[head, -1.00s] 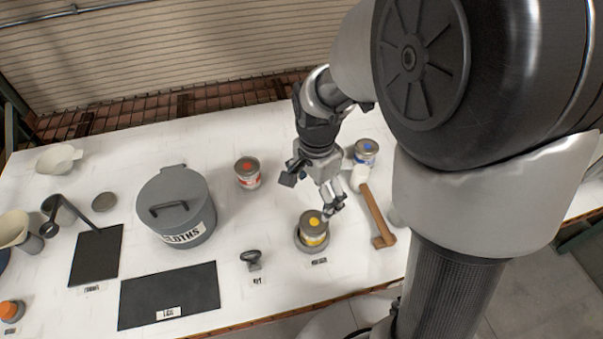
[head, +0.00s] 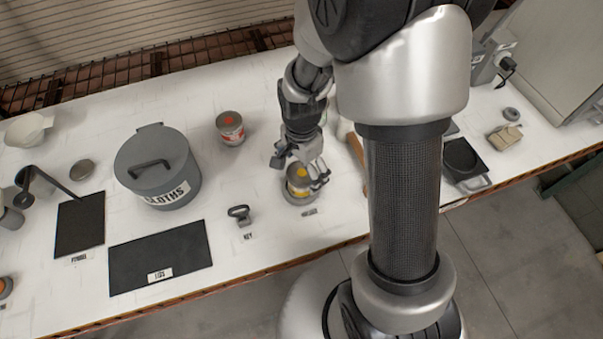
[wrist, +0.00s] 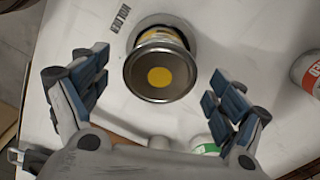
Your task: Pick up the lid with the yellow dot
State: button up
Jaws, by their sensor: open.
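The lid with the yellow dot (wrist: 160,76) sits on top of its can in the wrist view, a grey metal disc with a raised rim. The can (head: 298,189) stands upright on a round grey base on the table in the head view, partly covered by my fingers. My gripper (wrist: 158,92) is open, its blue-padded fingers spread left and right of the lid and apart from it. In the head view my gripper (head: 305,172) is right at the can's top. Nothing is held.
A red-dot can (head: 230,128) stands left of my gripper. A key tool (head: 240,213) lies left of the yellow can. A black mat (head: 160,257), a grey cloths bin (head: 157,170) and a wooden-handled tool (head: 357,160) are around. The table between bin and can is mostly clear.

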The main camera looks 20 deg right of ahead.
jog(key=shift+c, duration=0.4)
jog(key=c, duration=0.7)
jog(key=shift+c, duration=0.2)
